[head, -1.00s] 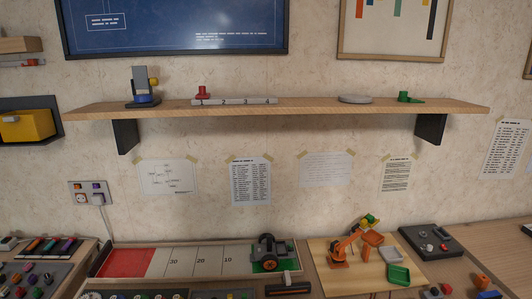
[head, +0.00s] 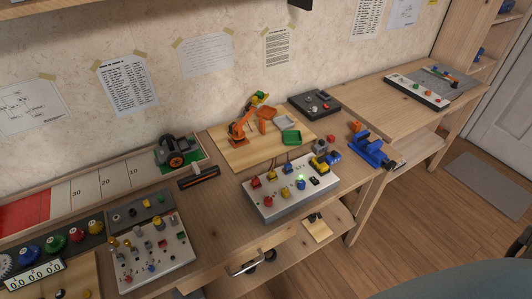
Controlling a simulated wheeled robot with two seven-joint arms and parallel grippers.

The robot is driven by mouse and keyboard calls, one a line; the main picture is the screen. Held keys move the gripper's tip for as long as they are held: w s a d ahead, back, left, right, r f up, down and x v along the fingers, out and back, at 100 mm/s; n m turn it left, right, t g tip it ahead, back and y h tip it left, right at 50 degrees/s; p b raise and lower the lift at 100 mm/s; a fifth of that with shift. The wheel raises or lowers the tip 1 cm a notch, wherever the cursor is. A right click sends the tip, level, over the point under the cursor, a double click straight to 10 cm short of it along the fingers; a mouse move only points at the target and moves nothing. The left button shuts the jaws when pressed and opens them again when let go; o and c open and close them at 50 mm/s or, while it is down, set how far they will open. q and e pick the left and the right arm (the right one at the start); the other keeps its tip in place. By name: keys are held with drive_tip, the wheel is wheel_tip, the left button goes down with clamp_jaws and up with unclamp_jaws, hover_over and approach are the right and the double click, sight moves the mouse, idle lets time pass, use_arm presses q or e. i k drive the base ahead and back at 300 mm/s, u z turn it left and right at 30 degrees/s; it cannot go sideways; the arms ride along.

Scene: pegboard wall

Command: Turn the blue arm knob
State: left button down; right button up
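A light grey control box (head: 280,211) stands on the workbench in front of a small orange toy robot arm (head: 240,130). The box carries two rows of coloured knobs. A blue knob (head: 301,185) is in its front row, right of a yellow knob (head: 285,195) and a red knob (head: 268,201). A small green light glows just behind the blue knob. The knob's angle is too small to read. Neither of my grippers is in view.
A blue vise (head: 371,152) is on the bench's right end. Left of the box are a grey panel of switches (head: 152,255) and a black-and-orange handle (head: 199,177). A drawer handle (head: 245,265) juts out below. A grey-blue rounded shape (head: 470,265) fills the bottom right.

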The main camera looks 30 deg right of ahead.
sight(301, 184)
drive_tip(key=z, duration=1.1)
drive_tip(key=k, duration=0.1)
